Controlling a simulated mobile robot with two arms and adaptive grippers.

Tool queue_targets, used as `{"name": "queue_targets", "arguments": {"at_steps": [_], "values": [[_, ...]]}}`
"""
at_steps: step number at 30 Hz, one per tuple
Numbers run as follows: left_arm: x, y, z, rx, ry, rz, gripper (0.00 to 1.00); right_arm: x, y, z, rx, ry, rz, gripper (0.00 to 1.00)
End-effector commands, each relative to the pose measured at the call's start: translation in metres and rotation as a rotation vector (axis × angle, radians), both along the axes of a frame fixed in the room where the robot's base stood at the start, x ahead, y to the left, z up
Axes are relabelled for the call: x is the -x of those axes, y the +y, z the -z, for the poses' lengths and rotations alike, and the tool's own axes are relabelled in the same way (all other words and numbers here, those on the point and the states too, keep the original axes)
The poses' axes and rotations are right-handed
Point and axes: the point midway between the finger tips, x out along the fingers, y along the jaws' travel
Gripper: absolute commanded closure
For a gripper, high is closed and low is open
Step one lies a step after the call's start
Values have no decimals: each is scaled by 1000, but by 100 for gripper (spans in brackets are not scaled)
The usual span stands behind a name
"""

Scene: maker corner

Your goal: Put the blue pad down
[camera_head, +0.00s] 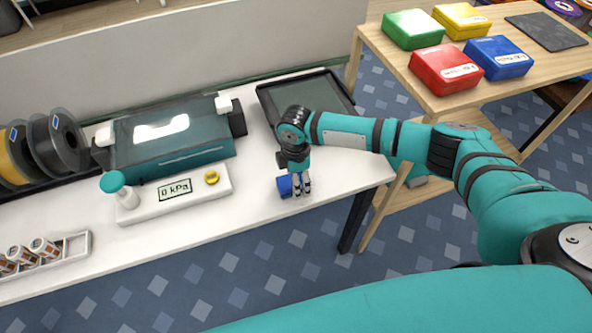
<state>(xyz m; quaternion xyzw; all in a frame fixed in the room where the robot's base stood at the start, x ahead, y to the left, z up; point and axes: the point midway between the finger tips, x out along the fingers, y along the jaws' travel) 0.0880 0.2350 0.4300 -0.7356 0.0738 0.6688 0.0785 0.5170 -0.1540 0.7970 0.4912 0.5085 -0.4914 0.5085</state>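The blue pad (285,186) is small and block-like, at the front edge of the white table (245,212). My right gripper (302,190) points down right beside it, its two fingers close together. The pad shows to the left of the fingers and is partly covered by the near one. I cannot tell whether the fingers grip its edge, or whether it rests on the table or hangs just above it. My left gripper is not in view.
A dark tray (263,93) lies behind my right gripper. Coloured boxes (412,28) sit on a wooden table (380,38). White tabletop beside the gripper is clear.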

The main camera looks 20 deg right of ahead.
Motion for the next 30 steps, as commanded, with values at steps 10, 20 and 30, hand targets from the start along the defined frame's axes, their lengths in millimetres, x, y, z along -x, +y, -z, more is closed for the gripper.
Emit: {"name": "queue_targets", "arguments": {"at_steps": [10, 20, 30], "values": [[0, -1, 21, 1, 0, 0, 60, -1, -2, -41, -2, -6, -1, 29], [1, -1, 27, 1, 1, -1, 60, 0, -3, -124, 0, -5, 0, 29], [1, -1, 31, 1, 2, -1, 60, 1, -2, -168, 0, -2, 0, 29]]}}
